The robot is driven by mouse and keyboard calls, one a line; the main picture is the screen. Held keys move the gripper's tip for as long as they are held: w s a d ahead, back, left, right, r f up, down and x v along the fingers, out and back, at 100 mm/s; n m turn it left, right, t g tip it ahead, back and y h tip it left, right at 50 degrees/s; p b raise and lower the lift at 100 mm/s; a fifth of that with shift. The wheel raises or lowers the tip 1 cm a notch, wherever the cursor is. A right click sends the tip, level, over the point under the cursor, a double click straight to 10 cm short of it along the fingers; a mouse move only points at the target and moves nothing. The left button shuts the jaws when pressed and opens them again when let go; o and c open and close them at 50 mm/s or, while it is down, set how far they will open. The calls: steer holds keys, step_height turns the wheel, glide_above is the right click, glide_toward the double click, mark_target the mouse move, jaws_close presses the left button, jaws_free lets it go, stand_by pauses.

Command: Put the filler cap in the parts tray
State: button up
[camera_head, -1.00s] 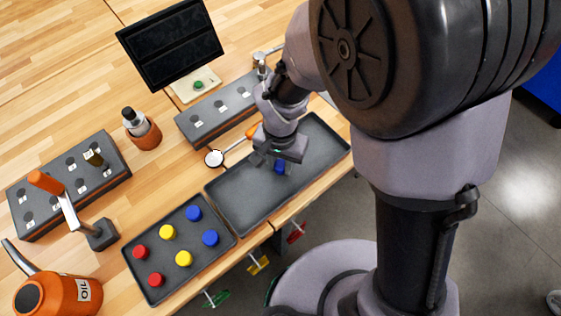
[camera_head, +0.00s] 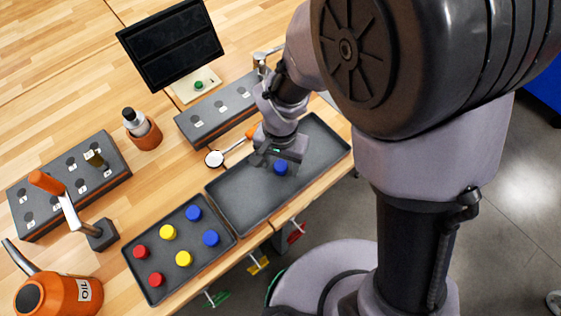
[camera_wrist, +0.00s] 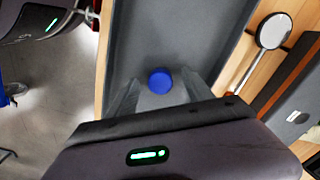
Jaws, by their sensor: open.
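A blue cap (camera_head: 280,168), which I take to be the filler cap, sits on the floor of the large dark grey tray (camera_head: 240,203). It also shows in the wrist view (camera_wrist: 160,82), just beyond and between the fingertips. My gripper (camera_head: 278,162) is over this tray, close to the blue cap; in the wrist view my gripper (camera_wrist: 160,92) has its fingers spread, with nothing held between them. The exact gap between fingertips and cap is hard to tell.
A smaller tray (camera_head: 152,283) at the front left holds several red, yellow and blue caps. A round inspection mirror (camera_head: 214,158) lies behind the large tray. Grey socket blocks (camera_head: 218,112), a bottle (camera_head: 133,122) and an orange oil can (camera_head: 60,295) stand around. The large tray is otherwise clear.

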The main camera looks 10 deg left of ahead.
mark_target(281, 166)
step_height(281, 166, up, 7)
steer(key=p, duration=0.4)
steer(key=shift+f+p, duration=0.2)
steer(key=shift+p, duration=0.1)
steer(key=shift+f, duration=0.1)
